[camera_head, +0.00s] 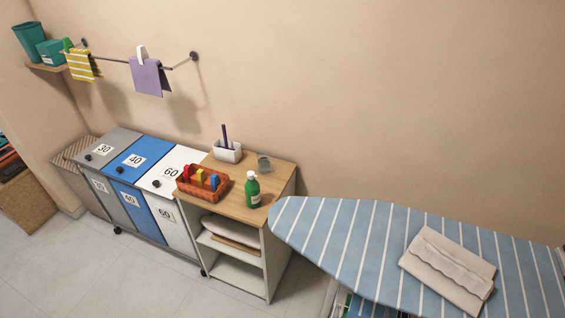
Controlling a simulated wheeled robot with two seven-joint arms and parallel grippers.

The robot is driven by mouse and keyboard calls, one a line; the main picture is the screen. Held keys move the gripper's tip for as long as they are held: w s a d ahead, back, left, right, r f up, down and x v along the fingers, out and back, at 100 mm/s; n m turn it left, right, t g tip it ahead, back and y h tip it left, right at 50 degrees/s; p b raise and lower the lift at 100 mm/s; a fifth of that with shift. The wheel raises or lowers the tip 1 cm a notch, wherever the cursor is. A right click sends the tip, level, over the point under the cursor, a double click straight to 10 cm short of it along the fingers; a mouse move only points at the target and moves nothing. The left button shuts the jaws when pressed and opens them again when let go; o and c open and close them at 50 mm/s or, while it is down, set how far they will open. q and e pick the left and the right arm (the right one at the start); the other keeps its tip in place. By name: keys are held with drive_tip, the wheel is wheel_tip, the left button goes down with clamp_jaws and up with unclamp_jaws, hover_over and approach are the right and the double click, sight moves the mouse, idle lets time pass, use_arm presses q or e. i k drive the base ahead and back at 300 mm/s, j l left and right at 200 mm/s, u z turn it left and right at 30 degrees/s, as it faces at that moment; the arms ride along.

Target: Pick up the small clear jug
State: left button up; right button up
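A small greyish, see-through-looking vessel (264,164), which looks like the small clear jug, stands upright on the back right of the wooden top of a small shelf unit (236,203). It is small in the view, so its handle and spout are hard to make out. A white holder (228,153) with a dark purple stick is to its left, and a green bottle (253,190) with a white cap is in front of it. Neither of my grippers is in view.
An orange basket (203,190) with coloured items sits at the top's front left. Bins numbered 30, 40 and 60 (170,172) stand left of the unit. A striped ironing board (345,237) with a folded cream cloth (448,268) lies to the right. A rail with cloths hangs above.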

sight(264, 160)
drive_tip(key=i+j+z, duration=0.25)
drive_tip(key=z, duration=0.2)
drive_tip(key=i+j+z, duration=0.2)
drive_tip(key=j+z, duration=0.3)
drive_tip(key=i+j+z, duration=0.15)
drive_tip(key=j+z, duration=0.15)
drive_tip(key=z, duration=0.15)
